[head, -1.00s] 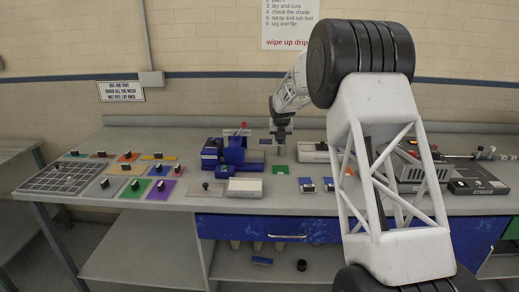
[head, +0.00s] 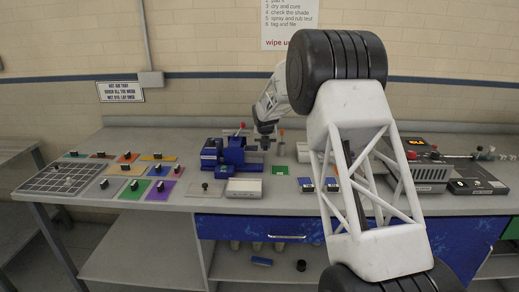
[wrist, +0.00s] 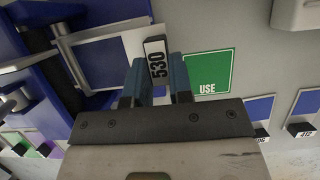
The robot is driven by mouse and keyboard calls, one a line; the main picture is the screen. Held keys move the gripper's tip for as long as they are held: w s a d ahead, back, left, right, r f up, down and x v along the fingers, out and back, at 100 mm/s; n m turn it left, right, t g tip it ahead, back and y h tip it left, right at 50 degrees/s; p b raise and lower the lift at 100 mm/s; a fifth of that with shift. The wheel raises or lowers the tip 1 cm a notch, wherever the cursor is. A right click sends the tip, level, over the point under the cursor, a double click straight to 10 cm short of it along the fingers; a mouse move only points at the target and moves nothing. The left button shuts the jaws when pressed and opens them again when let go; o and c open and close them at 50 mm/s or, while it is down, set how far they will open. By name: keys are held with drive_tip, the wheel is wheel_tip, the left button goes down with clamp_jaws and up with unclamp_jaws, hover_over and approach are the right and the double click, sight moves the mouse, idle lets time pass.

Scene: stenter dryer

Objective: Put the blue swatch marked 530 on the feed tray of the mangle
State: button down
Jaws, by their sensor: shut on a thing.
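My gripper (wrist: 157,72) is shut on the dark handle (wrist: 157,60) marked 530, which stands up between its fingers. The blue swatch (wrist: 100,62) with a pale border lies to the left of the handle in the wrist view, over the mangle's side beside its metal roller. I cannot tell whether it touches the feed tray, which it largely hides. In the head view the blue mangle (head: 232,152) stands mid-bench, with my gripper (head: 265,143) at its right side.
A green card marked USE (wrist: 210,72) lies right of the gripper. Two other blue swatches (head: 305,184) (head: 331,184) lie nearer the front. A white block (head: 244,188) sits before the mangle. Coloured swatches and a grey grid rack (head: 62,178) are at left.

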drive_tip(key=shift+a+f, duration=0.9)
drive_tip(key=shift+a, duration=0.3)
drive_tip(key=shift+a+f, duration=0.1)
drive_tip(key=shift+f, duration=0.05)
drive_tip(key=shift+f, duration=0.1)
drive_tip(key=c, duration=1)
unclamp_jaws()
drive_tip(key=shift+v, duration=6.1)
